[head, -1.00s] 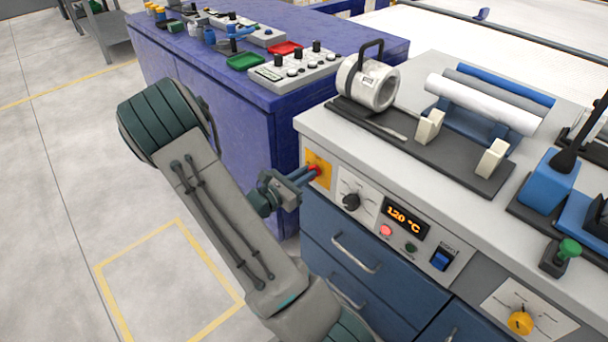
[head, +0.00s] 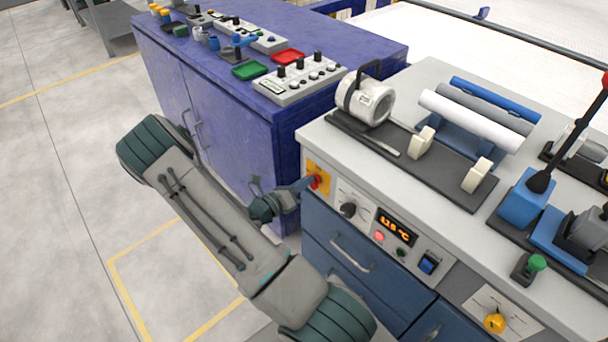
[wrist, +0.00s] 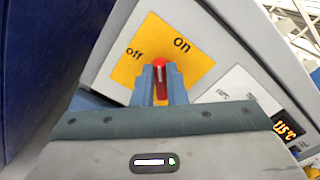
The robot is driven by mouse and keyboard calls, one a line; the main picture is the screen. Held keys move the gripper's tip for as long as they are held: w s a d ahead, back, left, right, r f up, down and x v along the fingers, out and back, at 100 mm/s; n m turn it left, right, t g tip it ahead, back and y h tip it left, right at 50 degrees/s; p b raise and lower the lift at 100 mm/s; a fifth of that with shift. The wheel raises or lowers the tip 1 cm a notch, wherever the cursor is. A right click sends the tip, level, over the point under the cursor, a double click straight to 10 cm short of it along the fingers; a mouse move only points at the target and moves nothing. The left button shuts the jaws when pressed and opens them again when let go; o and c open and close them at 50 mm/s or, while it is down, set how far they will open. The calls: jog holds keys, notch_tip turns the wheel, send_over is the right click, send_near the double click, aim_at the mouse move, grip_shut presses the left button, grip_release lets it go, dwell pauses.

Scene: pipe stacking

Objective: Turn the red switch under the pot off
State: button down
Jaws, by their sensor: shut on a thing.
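The red switch (head: 315,181) sits on a yellow plate (head: 318,170) at the left end of the bench's front panel, below the pot. The white pot (head: 368,102) with a dark handle stands on the bench top. My gripper (head: 306,186) is at the switch, its blue fingers closed around it. In the wrist view the red switch (wrist: 160,80) shows between the fingertips. The plate (wrist: 150,40) reads "off" to the left and "on" to the right there. The switch's visible end lies between the two words. Its lower part is partly hidden by the fingers.
A dark knob (head: 348,209) and an orange temperature display (head: 397,226) are right of the switch. Blue drawers (head: 345,252) lie below. A blue cabinet (head: 240,150) stands close on the left. Open floor is at the far left.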

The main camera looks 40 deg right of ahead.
jog(key=shift+w+f+n+p, duration=0.15)
jog(key=shift+n+p, duration=0.8)
jog(key=shift+n, duration=0.65)
jog(key=shift+f+n+p, duration=0.15)
jog(key=shift+n+p, duration=0.8)
jog(key=shift+n, duration=0.65)
jog(key=shift+w+f+n+p, duration=0.15)
jog(key=shift+n+p, duration=0.8)
jog(key=shift+n, duration=0.65)
jog(key=c, duration=1.5)
grip_release()
jog(key=shift+o, duration=0.2)
jog(key=shift+a, duration=0.1)
jog(key=s+a, duration=0.1)
jog(key=a, duration=1.2)
jog(key=shift+a+b, duration=0.35)
jog(key=shift+b, duration=0.1)
jog(key=shift+s, duration=0.1)
